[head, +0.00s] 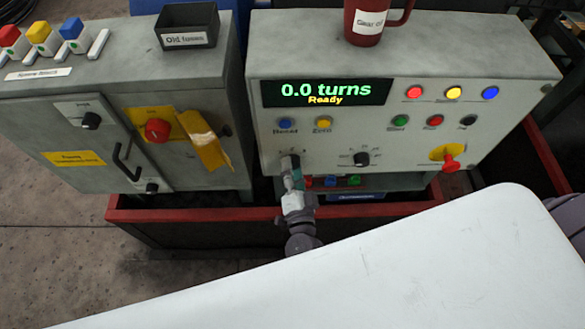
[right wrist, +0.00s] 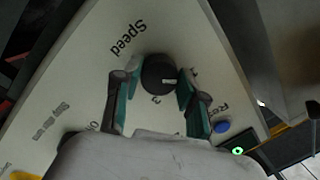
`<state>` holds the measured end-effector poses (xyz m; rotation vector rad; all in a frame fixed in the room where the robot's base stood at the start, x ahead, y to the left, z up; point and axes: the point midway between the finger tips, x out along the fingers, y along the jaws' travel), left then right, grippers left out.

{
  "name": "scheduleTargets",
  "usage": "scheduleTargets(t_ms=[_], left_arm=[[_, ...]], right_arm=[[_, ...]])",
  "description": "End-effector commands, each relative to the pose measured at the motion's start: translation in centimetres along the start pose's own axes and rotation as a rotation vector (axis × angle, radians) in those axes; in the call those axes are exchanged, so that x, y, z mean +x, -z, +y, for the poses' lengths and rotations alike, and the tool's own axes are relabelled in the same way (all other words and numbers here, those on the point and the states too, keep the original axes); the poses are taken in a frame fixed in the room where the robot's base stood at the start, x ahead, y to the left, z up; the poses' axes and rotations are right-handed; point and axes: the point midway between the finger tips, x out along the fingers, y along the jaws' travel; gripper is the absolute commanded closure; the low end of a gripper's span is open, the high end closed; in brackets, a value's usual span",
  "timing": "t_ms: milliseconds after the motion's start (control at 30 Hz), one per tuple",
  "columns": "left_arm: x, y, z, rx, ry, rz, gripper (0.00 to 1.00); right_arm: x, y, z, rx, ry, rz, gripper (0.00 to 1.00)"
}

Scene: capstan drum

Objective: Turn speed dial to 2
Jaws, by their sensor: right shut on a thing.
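The speed dial (right wrist: 155,70) is a round black knob on the light panel, beside the printed word "Speed" in the right wrist view. A pale pointer mark on it points right in that view. Scale digits show around it, partly hidden by the fingers. My right gripper (right wrist: 156,84) is shut on the dial, one teal-lined finger on each side. In the head view the dial (head: 289,161) is at the lower left of the control panel (head: 420,125), with my right gripper (head: 291,176) reaching it from below. My left gripper is not in view.
The display (head: 326,92) reads "0.0 turns" and "Ready". Another black knob (head: 361,158) and a red emergency button (head: 449,163) sit to the right. Blue (head: 285,124) and yellow (head: 323,122) buttons are just above the dial. A red mug (head: 368,25) stands on top.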

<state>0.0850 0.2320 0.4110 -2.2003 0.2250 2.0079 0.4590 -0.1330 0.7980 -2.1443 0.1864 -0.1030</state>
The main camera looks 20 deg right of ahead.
Motion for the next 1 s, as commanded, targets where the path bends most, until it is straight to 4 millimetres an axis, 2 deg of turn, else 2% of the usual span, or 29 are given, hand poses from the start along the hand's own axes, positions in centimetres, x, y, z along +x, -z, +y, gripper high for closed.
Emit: scheduleTargets(t_ms=[267,700,1000], left_arm=[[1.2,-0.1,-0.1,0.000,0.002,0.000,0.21],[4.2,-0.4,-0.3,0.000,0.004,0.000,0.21],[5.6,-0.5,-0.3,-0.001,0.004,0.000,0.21]], right_arm=[[-0.1,-0.2,0.3,0.120,0.009,0.007,0.93],[-0.1,-0.3,0.3,0.482,0.040,0.028,0.93],[-0.1,-0.3,0.2,0.672,0.056,0.039,0.93]])
